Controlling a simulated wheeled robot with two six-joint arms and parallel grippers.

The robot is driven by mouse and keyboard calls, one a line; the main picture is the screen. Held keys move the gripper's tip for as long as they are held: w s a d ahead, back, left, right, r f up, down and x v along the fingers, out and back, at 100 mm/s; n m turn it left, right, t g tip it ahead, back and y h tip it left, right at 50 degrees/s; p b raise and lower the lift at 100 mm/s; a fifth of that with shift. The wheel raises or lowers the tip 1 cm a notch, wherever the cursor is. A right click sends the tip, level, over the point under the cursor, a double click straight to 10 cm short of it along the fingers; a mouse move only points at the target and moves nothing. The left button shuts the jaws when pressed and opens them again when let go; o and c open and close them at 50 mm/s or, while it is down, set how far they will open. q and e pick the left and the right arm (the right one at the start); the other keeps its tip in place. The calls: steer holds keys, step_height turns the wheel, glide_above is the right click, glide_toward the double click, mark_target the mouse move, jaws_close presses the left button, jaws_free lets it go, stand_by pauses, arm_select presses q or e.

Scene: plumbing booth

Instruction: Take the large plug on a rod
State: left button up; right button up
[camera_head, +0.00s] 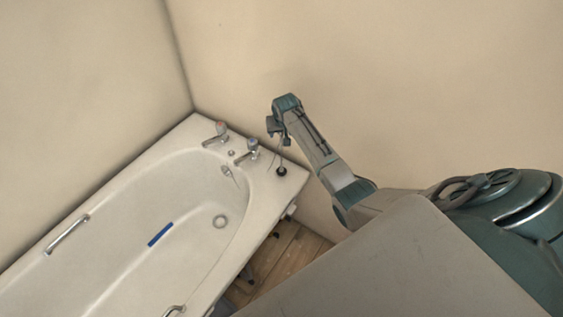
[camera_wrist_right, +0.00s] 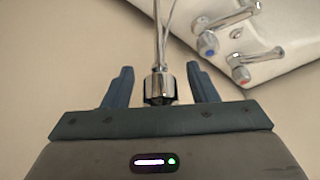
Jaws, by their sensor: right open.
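The plug on a rod has a dark round base (camera_head: 282,171) on the bath's corner rim in the head view. A thin rod rises from it towards my right gripper (camera_head: 274,126). In the right wrist view, a chrome and black fitting (camera_wrist_right: 159,82) with two thin lines running up from it shows between the fingers of my right gripper (camera_wrist_right: 162,82). It looks like the upper end of the rod. The fingers are open, with a gap on both sides of the fitting. The fitting's lower part is hidden behind the gripper body. My left gripper is not in view.
The white bath (camera_head: 105,183) fills the lower left of the head view. Two chrome taps, one red-marked (camera_head: 217,133) and one blue-marked (camera_head: 249,150), stand on its rim close to the plug. A blue strip (camera_head: 160,235) lies in the bath. Beige walls stand behind.

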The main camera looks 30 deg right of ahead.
steer(key=shift+w+f, duration=0.1)
steer(key=shift+f, duration=0.05)
jaws_close()
stand_by(0.4)
